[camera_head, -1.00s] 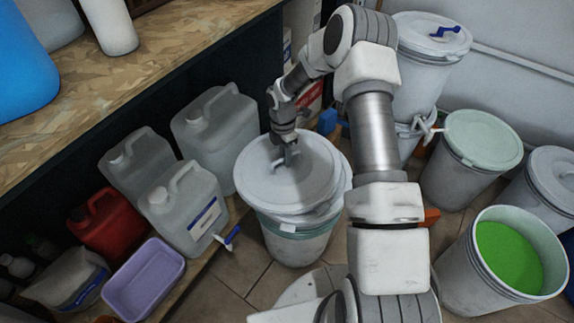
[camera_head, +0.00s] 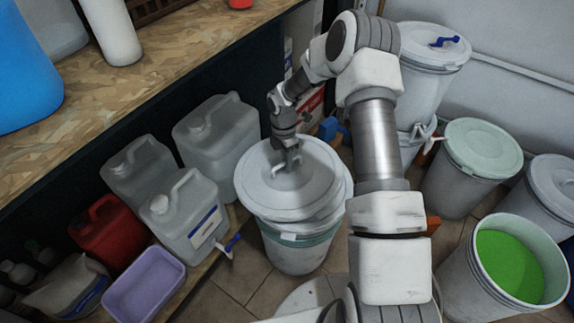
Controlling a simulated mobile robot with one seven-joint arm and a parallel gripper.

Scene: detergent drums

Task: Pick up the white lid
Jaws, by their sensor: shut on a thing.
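The white lid (camera_head: 262,190) is a round, pale disc in the middle of the head view. It sits over a drum (camera_head: 300,252) with a greenish band. The lid looks slightly tilted, and other pale rims show beneath its right and front edges. My gripper (camera_head: 288,165) points down at the lid's centre and is shut on a small handle there. The fingertips are small and partly lost in shadow. I cannot tell whether the lid is clear of what lies below it.
Clear jugs (camera_head: 185,215), a red jug (camera_head: 108,232) and a lilac tub (camera_head: 145,284) stand at left. A wooden worktop (camera_head: 150,70) is above them. At right are lidded drums (camera_head: 482,150) and an open drum of green liquid (camera_head: 508,265).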

